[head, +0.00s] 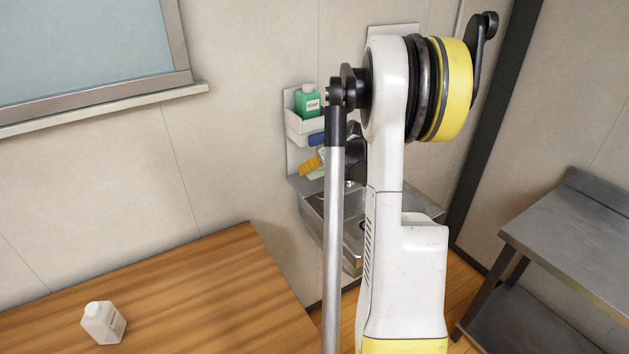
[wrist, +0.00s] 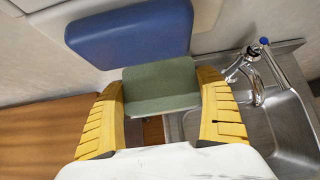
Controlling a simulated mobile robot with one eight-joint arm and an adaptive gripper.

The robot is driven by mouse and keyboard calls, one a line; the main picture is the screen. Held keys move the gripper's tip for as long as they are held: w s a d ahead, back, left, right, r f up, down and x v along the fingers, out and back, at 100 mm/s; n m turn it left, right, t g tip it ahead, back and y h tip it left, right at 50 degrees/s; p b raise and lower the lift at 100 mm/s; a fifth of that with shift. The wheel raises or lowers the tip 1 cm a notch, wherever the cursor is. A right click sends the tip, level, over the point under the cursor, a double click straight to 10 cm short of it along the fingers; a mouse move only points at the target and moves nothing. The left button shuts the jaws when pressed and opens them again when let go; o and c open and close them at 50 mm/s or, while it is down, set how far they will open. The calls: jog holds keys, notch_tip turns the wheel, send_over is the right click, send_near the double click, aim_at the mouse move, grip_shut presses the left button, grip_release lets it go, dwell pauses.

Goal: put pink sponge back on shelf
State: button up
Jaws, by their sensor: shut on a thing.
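No pink sponge shows in either view. In the wrist view, my gripper (wrist: 163,84) has its two yellow fingers closed on a grey-green block (wrist: 162,88). A larger blue block (wrist: 130,32) lies just beyond the fingertips, against the green block's far edge; I cannot tell whether the two are joined. In the head view, my gripper (head: 312,164) is just below a white wall shelf (head: 306,126), partly hidden by my arm. The blue block (head: 317,139) shows between the shelf and the fingers.
A green soap bottle (head: 308,101) stands on the shelf. A steel sink (head: 318,205) with a tap (wrist: 252,72) is below and to the right. A white bottle (head: 103,323) stands on the wooden table (head: 215,290). A steel table (head: 570,225) is at right.

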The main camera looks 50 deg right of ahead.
aim_at(314, 182)
jog(key=shift+w+d+f, duration=0.1)
jog(key=shift+w+f, duration=0.2)
jog(key=shift+w, duration=0.2)
jog(key=shift+w+d+f, duration=0.1)
jog(key=shift+w+f, duration=0.2)
jog(key=shift+w, duration=0.2)
jog(key=shift+w+f, duration=0.1)
jog(key=shift+f, duration=0.1)
notch_tip(314, 182, down, 4)
jog(key=shift+r+b, duration=0.1)
jog(key=shift+b, duration=0.8)
jog(key=shift+r, duration=0.1)
